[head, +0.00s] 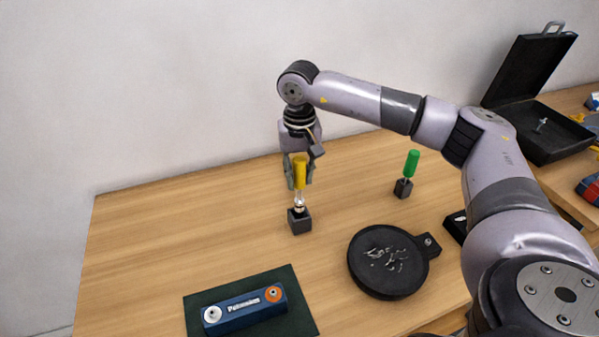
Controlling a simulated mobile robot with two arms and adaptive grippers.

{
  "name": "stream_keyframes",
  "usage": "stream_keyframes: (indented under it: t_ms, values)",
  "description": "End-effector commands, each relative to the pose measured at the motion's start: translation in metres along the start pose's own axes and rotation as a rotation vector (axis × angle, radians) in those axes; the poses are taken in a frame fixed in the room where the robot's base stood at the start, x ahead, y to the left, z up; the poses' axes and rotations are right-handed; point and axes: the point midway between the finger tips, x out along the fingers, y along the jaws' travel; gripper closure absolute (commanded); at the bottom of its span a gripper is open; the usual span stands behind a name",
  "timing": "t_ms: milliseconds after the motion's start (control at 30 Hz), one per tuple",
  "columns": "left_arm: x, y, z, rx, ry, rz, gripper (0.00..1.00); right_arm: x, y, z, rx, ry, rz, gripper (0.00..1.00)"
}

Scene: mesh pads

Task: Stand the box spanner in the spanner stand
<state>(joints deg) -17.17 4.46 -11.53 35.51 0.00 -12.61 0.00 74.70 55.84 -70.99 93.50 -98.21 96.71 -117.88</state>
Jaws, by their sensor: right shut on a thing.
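The box spanner with a yellow handle (299,170) and a bright metal shank is upright in my right gripper (299,184), which is shut on its handle. A small dark block, the spanner stand (300,222), is directly below. The lower end of the shank meets the top of the stand in the picture; I cannot tell whether it is inside the hole or just above it. The gripper's fingers are partly hidden by the handle. My left gripper is not in view.
A green-handled tool (411,164) stands in another dark block (403,188). A round black dish (364,285) holds small metal parts. A blue box (244,309) lies on a dark green mat (284,284). An open black case (567,140) is at right. The table's left is clear.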

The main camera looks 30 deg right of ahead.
Motion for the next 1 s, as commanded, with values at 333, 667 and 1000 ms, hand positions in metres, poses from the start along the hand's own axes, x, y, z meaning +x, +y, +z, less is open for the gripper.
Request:
stream_keyframes:
  t_ms: [333, 667, 1000]
  values:
    - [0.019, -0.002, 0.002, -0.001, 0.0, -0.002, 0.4, 0.024, 0.0, 0.0, 0.0, 0.001, 0.0, 1.0]
    - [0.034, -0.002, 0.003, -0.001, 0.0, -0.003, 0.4, 0.044, 0.0, 0.0, 0.0, 0.0, 0.0, 1.0]
    - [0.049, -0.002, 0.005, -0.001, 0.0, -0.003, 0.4, 0.064, 0.0, 0.0, 0.0, 0.001, -0.001, 1.0]
